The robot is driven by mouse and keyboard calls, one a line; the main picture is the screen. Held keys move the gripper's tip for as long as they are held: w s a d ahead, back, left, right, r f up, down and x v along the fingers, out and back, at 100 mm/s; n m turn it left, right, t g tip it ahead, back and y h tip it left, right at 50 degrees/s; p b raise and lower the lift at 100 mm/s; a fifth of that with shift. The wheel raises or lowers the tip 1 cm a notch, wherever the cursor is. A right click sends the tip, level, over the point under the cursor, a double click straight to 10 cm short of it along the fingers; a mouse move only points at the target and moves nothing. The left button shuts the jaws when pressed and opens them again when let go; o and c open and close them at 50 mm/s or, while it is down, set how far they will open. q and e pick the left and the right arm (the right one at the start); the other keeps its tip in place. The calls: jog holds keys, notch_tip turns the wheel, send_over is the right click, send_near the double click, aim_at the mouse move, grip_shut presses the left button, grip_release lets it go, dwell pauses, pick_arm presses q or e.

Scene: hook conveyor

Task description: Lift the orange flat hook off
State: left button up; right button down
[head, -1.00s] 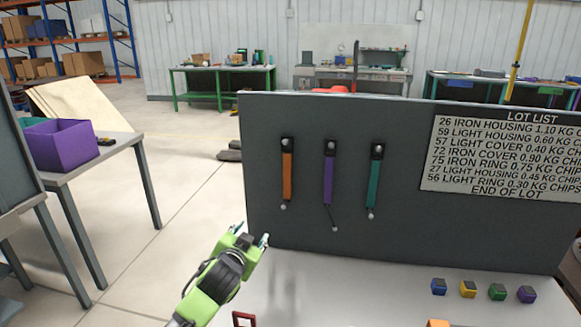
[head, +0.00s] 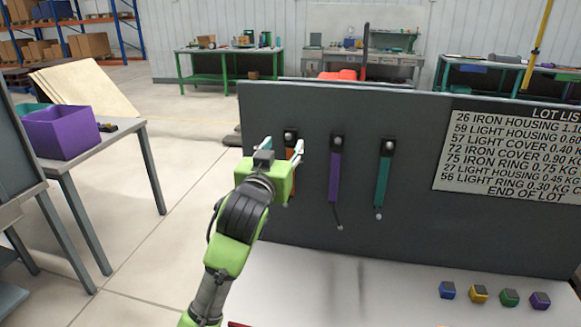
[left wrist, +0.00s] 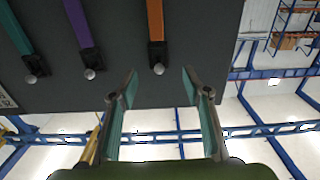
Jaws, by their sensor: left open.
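The orange flat hook (head: 291,155) hangs from a peg on the grey upright panel, leftmost of three. In the head view my left gripper (head: 282,147) is in front of it and hides much of it. In the left wrist view the orange hook (left wrist: 155,22) and its round peg head show beyond the open, empty fingers (left wrist: 157,85). The fingers are apart from the hook; the peg head lies just past the tips. My right gripper is not in view.
A purple hook (head: 334,178) and a teal hook (head: 382,180) hang to the right on the same panel (head: 420,225). Several small coloured blocks (head: 479,293) sit on the white table below. A purple bin (head: 62,132) stands on the left table.

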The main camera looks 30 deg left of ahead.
aim_at(288, 138)
pick_arm(q)
jog(key=shift+w+a+r, duration=0.1)
jog(key=shift+w+r, duration=0.05)
jog(key=shift+w, duration=0.3)
jog(key=p+x, duration=0.1)
jog(key=x, duration=0.3)
jog(key=shift+w+p, duration=0.3)
jog(key=shift+p, duration=0.1)
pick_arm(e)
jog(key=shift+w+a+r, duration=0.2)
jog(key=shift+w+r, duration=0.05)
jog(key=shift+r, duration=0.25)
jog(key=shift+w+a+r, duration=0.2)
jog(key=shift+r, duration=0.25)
pick_arm(q)
grip_shut()
